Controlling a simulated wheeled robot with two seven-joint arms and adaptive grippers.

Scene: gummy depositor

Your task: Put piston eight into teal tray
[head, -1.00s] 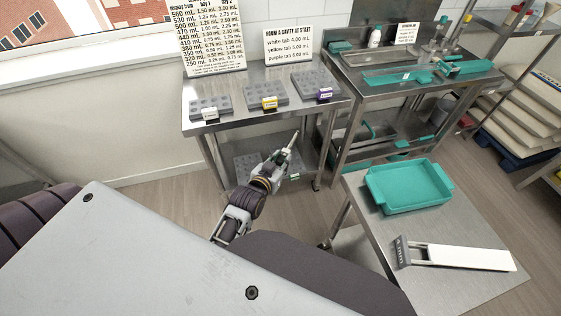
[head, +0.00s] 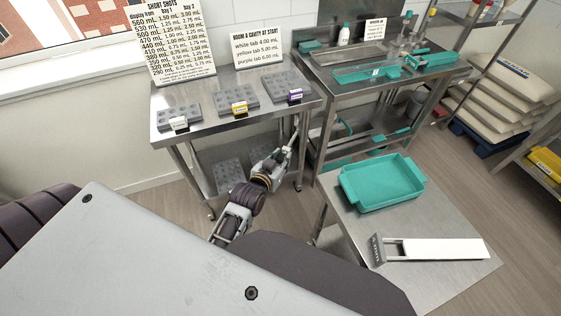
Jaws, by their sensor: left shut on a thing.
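The teal tray (head: 350,203) sits on the near steel table at the right. The part of its floor that I see looks empty. My left gripper (head: 286,156) is in the middle of the view, in front of the back table's right legs and left of the teal tray. It is shut on a thin, pale, rod-like piece that points up and away, likely piston eight (head: 292,136). The piece is small, and I cannot read a mark on it. It is apart from the tray. My right gripper is not in view.
The near table (head: 335,235) also bears a white-and-grey long-handled tool (head: 435,249). The back table (head: 200,138) holds grey moulds (head: 177,116) with white, yellow and purple tabs. A depositor bench (head: 352,88) stands behind. Floor shows between the tables.

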